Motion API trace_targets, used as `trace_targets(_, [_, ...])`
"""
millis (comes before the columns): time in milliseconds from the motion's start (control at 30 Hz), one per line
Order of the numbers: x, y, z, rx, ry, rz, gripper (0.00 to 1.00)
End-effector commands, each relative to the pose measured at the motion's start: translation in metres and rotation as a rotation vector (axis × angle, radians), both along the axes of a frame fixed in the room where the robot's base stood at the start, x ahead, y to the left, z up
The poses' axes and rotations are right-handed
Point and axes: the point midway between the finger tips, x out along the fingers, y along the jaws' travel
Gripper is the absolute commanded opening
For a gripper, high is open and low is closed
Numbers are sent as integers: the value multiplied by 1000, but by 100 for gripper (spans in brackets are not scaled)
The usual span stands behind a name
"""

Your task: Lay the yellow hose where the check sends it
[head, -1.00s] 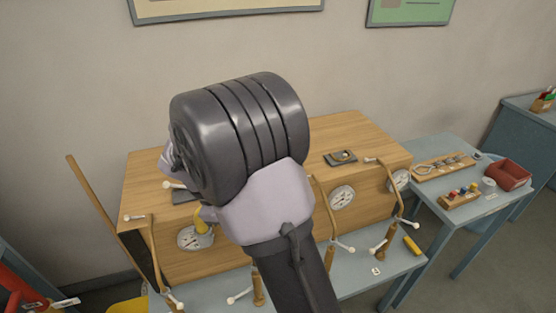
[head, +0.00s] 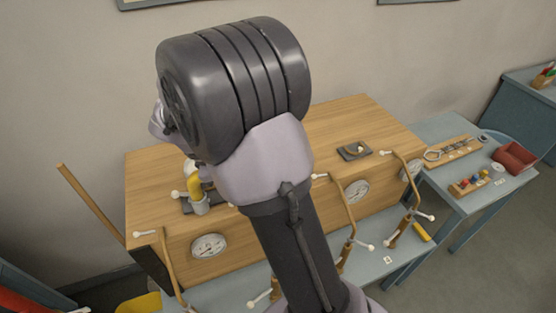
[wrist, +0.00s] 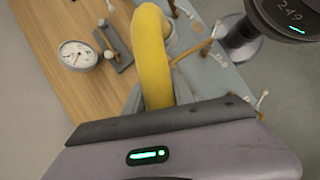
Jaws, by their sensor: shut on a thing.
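The yellow hose (wrist: 152,50) is held in my gripper (wrist: 155,106), which is shut on it; the fingertips are largely hidden. In the wrist view the hose arches up from the gripper. In the head view a short yellow piece of it (head: 193,182) with a grey end shows at the left of my wrist, over the wooden box's (head: 270,150) front top edge. A dark cradle (head: 183,207) on the box top is close to that end; I cannot tell whether they touch.
Another cradle (head: 353,151) sits on the box top at right, above another gauge (head: 357,191). A yellow cylinder (head: 421,232) lies on the blue-grey table. A side table holds a red bin (head: 515,158).

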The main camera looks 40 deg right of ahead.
Motion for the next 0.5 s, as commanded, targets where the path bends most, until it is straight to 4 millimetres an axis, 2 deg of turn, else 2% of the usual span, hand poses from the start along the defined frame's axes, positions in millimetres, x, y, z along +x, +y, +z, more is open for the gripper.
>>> trace_targets(67, [1,-3,0,0,0,-1,0])
trace_targets(167, [5,-20,-2,-1,-2,-5,0])
trace_targets(500, [28,-108,-11,-1,-1,-5,0])
